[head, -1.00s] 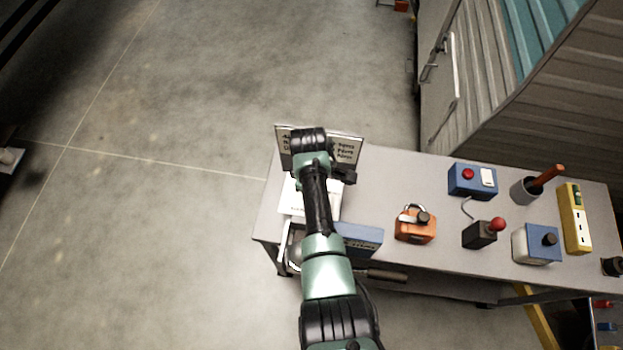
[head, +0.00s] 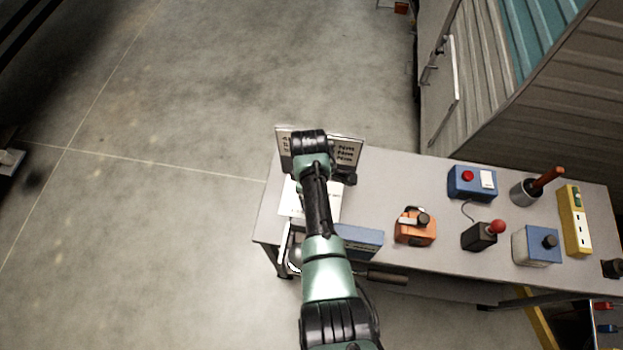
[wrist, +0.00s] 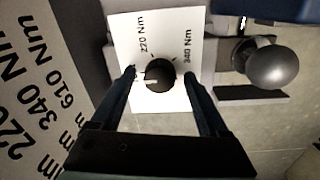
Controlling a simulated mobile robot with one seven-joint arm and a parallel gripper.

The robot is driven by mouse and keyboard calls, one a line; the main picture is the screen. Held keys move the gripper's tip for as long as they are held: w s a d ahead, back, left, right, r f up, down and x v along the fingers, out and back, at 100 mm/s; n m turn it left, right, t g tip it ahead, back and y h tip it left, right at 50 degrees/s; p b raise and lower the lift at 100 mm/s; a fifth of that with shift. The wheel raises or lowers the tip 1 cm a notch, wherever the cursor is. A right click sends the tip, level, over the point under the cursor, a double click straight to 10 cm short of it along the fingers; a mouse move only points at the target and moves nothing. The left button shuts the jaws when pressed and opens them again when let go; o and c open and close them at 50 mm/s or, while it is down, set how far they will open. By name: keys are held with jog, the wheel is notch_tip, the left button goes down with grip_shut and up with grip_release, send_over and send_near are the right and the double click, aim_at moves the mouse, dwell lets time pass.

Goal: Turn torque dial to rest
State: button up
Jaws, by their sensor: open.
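The torque dial (wrist: 158,75) is a round black knob with a pale pointer mark toward the left. It sits on a white plate (wrist: 182,35) printed "220 Nm" and "340 Nm" in the wrist view. My gripper (wrist: 161,73) is open, with one finger on each side of the knob; I cannot tell whether either finger touches it. In the head view the white plate (head: 328,205) shows beside my arm at the table's left end. The knob and my fingers are hidden there by my arm.
A sign with torque values (head: 347,151) stands behind the plate. A metal ball knob (wrist: 274,63) is at right in the wrist view. A blue box (head: 360,238), an orange device (head: 414,229) and a red-topped joystick (head: 481,236) stand to the right on the table.

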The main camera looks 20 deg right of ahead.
notch_tip(320, 180, up, 13)
jog(key=shift+s+a+b, duration=0.2)
jog(key=shift+b, duration=0.1)
dwell(0.6)
jog(key=w+a+r+m+t+h, duration=0.1)
jog(key=w+a+r+m+t, duration=0.1)
jog(key=w+r+t, duration=0.65)
jog(key=w+a+r+m+t+h, duration=0.15)
jog(key=w+r, duration=0.35)
jog(key=r, duration=0.9)
notch_tip(320, 180, up, 12)
jog(key=a+m+t, duration=0.2)
jog(key=a+t, duration=0.1)
jog(key=t, duration=0.2)
jog(key=s+a+r+m+t+y, duration=0.1)
jog(key=s+r+t, duration=0.3)
jog(key=r, duration=0.5)
jog(key=s+a+r+m+t+y+b, duration=0.1)
jog(key=s+a+r+t, duration=0.3)
jog(key=s+r, duration=0.4)
jog(key=s+a+r+m+t+y, duration=0.1)
jog(key=s+r+t, duration=0.3)
jog(key=r, duration=0.5)
jog(key=shift+s+a+r+m, duration=0.35)
jog(key=shift+s+a, duration=0.35)
jog(key=shift+s, duration=0.4)
